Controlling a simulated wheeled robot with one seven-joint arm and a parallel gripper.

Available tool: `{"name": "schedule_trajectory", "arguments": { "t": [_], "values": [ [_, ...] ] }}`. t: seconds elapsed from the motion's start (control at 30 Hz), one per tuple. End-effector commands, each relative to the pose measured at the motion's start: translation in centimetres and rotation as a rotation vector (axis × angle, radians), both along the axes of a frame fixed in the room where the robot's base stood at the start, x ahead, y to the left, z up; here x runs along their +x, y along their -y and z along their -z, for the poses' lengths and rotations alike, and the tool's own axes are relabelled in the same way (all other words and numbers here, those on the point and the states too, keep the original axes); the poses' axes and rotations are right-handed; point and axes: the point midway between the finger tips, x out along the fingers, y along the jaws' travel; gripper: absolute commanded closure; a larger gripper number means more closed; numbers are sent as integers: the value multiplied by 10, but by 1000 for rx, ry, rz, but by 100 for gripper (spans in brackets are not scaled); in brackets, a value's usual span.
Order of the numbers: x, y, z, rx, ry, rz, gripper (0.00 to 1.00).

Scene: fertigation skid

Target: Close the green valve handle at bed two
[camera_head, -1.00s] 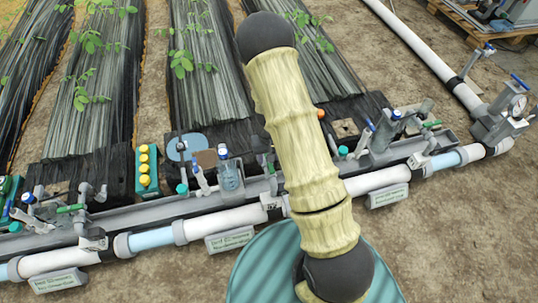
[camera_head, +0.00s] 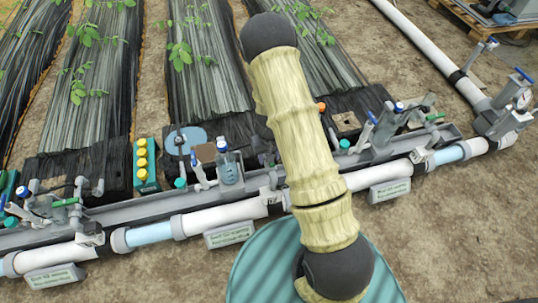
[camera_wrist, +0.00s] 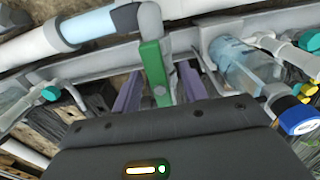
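The green valve handle (camera_wrist: 154,70) shows in the wrist view, hanging from a grey fitting on the pipe. My gripper (camera_wrist: 160,70) is open, with one purple finger on each side of the handle. The handle lies between the fingers, and a gap shows on each side near the tips. I cannot tell how deep it sits. In the head view my own arm covers the gripper and this handle.
A clear bottle (camera_wrist: 240,65) and a blue-capped part (camera_wrist: 298,120) are close right of the gripper. In the head view, yellow-topped bottles (camera_head: 142,160), a label plate (camera_head: 230,234) and the white pipe (camera_head: 225,216) lie left of my arm. Bare soil (camera_head: 460,240) is free at right.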

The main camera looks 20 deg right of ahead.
Motion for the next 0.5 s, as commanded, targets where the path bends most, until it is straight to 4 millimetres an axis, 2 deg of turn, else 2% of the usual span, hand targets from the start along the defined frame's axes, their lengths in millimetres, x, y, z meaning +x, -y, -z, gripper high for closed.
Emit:
{"name": "schedule_trajectory", "arguments": {
  "t": [0.03, 0.2, 0.37, 0.5],
  "values": [
    [0, 0, 0, 0, 0, 0, 66],
    [0, 0, 0, 0, 0, 0, 100],
    [0, 0, -1, 0, 0, 22, 100],
    [0, 0, -5, -1, 0, 165, 100]
  ]
}}
